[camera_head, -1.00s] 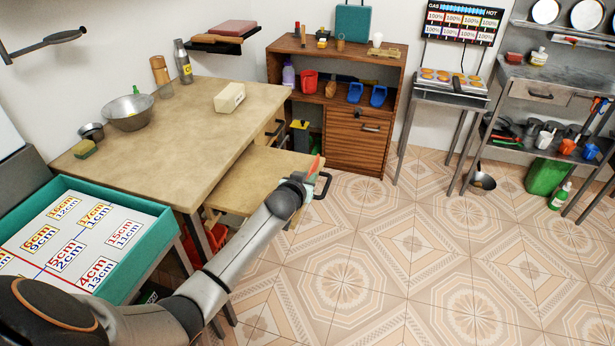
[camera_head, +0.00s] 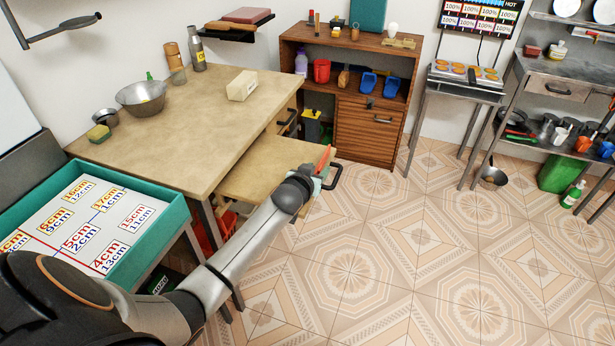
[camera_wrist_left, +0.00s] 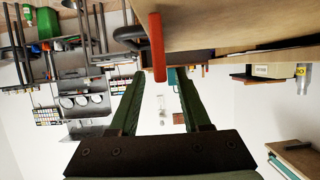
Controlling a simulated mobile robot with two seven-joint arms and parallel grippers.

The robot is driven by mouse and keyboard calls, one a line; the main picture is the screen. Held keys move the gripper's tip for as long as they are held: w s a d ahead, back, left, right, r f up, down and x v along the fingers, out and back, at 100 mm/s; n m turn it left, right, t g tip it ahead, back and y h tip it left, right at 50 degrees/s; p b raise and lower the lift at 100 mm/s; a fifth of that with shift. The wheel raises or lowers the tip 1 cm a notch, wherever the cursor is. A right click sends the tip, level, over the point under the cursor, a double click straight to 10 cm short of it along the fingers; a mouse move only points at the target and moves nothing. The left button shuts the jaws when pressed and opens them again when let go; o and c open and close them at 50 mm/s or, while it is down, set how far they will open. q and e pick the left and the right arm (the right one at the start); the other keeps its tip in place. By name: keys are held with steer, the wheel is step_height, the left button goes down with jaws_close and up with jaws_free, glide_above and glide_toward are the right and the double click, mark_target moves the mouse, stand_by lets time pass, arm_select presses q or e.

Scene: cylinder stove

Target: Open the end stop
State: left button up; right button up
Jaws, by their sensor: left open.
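A red-orange bar (camera_head: 323,158), which may be the end stop, stands at the front end of the pull-out board (camera_head: 266,165) under the worktable. A black handle (camera_head: 334,177) is on the same end. My left gripper (camera_wrist_left: 162,78) is open with nothing between its green fingers. In the left wrist view, which is upside down, the red bar (camera_wrist_left: 157,45) hangs just ahead of the fingertips, near the gap between them. I cannot tell whether they touch it. In the head view my left wrist hides most of the fingers. My right gripper is not in view.
The worktable (camera_head: 190,130) holds a metal bowl (camera_head: 141,98) and a cream block (camera_head: 241,85). A teal-edged tray (camera_head: 165,226) lies near my left arm. A wooden cabinet (camera_head: 367,138) stands behind the board. The tiled floor (camera_head: 440,250) to the right is open.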

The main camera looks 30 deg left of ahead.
arm_select(q)
steer(key=p+v, duration=0.1)
steer(key=v, duration=0.7)
steer(key=shift+s+d+r+p, duration=0.1)
steer(key=shift+s+r+p, duration=0.15)
steer(key=shift+p, duration=0.05)
steer(key=shift+v, duration=0.8)
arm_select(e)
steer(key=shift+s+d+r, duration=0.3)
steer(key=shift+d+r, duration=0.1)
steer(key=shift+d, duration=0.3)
arm_select(q)
steer(key=s+d+f+m+g+h+p, duration=0.2)
steer(key=s+d+f+p, duration=0.2)
steer(key=s+d, duration=0.4)
steer(key=s+d+f+m+g+h+p, duration=0.2)
steer(key=s+d+f+p, duration=0.3)
steer(key=s, duration=1.1)
steer(key=d+h, duration=0.1)
steer(key=d, duration=0.2)
steer(key=shift+d+f+m+h, duration=0.25)
steer(key=shift+d+m+h, duration=0.05)
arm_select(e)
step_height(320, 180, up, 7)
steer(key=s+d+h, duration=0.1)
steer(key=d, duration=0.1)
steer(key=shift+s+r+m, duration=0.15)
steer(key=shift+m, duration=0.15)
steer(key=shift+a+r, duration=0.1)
